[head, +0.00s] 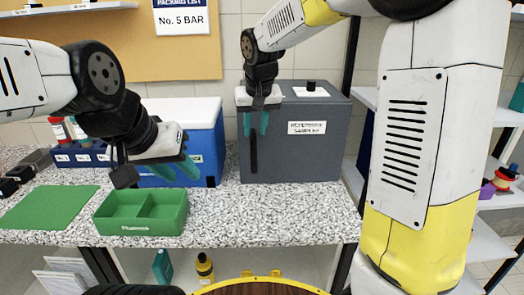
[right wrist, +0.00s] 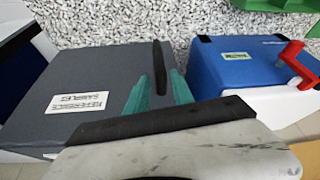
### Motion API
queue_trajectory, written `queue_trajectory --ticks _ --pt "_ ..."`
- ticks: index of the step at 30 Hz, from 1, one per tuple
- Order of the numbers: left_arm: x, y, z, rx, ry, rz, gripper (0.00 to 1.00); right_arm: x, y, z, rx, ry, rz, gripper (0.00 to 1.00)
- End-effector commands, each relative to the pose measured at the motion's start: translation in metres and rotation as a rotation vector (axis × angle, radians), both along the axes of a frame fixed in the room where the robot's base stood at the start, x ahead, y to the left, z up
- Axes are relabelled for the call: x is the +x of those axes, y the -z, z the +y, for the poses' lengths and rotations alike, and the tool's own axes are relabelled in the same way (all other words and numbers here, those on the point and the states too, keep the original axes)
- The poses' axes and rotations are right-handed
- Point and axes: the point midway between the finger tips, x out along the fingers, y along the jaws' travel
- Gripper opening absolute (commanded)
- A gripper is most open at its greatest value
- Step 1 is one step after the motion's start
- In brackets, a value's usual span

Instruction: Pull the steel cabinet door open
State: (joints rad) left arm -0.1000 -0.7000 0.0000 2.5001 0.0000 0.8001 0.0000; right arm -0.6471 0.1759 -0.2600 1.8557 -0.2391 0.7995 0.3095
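The grey steel cabinet (head: 325,158) stands on the counter, its front door flush and shut, with a "Reference Samples" label. A dark vertical handle bar (head: 254,157) is at the door's left side; it also shows in the right wrist view (right wrist: 159,60). My right gripper (head: 256,132) points down in front of the door, its teal fingers one on each side of the bar's upper part. A narrow gap seems to remain; contact is not clear. My left gripper (head: 178,172) is open and empty, left of the cabinet, in front of the blue cooler.
The blue cooler (head: 207,150) with a white lid stands left of the cabinet; a red handle (right wrist: 291,55) shows on it. A green divided tray (head: 140,231) and green mat (head: 48,208) lie further left. The counter (head: 270,215) before the cabinet is clear.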

Motion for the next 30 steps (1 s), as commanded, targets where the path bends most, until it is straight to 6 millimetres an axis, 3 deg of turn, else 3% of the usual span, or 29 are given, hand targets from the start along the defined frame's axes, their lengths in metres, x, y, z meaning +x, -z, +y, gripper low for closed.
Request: queue_trajectory --ticks 16,21,30 --pt "0.000 0.000 0.000 0.000 0.000 0.000 0.36 0.035 0.091 0.006 -0.002 0.001 0.005 0.29" --pt "0.000 0.000 0.000 0.000 0.000 0.000 0.36 0.040 0.103 0.007 0.000 0.002 0.003 0.29" --pt "0.000 0.000 0.000 0.000 0.000 0.000 0.36 0.041 0.105 0.007 0.001 0.001 0.001 0.29"
